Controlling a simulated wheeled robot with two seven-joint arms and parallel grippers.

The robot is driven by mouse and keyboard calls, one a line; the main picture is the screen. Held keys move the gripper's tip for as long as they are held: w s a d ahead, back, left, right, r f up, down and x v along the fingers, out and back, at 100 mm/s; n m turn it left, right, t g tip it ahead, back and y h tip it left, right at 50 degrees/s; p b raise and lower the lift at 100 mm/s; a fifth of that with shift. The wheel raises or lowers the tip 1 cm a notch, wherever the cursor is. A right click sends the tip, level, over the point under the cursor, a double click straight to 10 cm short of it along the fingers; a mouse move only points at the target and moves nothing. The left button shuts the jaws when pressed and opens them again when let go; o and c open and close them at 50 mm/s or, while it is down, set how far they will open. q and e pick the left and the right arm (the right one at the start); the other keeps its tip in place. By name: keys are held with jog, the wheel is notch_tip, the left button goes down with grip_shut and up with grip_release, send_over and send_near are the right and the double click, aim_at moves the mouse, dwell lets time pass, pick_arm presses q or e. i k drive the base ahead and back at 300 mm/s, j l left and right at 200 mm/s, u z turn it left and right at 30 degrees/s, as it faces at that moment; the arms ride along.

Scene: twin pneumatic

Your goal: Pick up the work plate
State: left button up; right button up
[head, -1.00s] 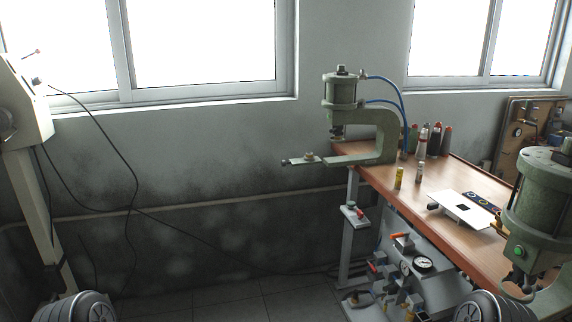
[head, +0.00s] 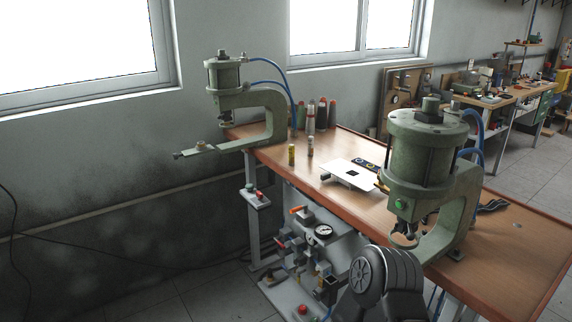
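The work plate appears to be the white flat plate (head: 341,168) with a dark square opening, lying on the wooden bench (head: 330,198) between two green pneumatic presses. Its right end is close to the near press and partly hidden behind it. Neither of my grippers shows in the head view. A dark rounded arm link of mine is at the bottom, in front of the bench edge.
A green press (head: 420,150) stands at the bench's near right, and another (head: 228,75) at its far left end. Small bottles (head: 310,118) stand at the back. A valve panel with a gauge (head: 323,231) sits below the bench front.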

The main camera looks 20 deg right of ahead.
aim_at(344, 170)
jog(key=i+j+z, duration=0.25)
jog(key=i, duration=0.5)
jog(key=i+j+z, duration=0.3)
jog(key=i+j, duration=0.15)
jog(key=i, duration=0.25)
jog(key=i+j+z, duration=0.25)
jog(key=i+j, duration=0.35)
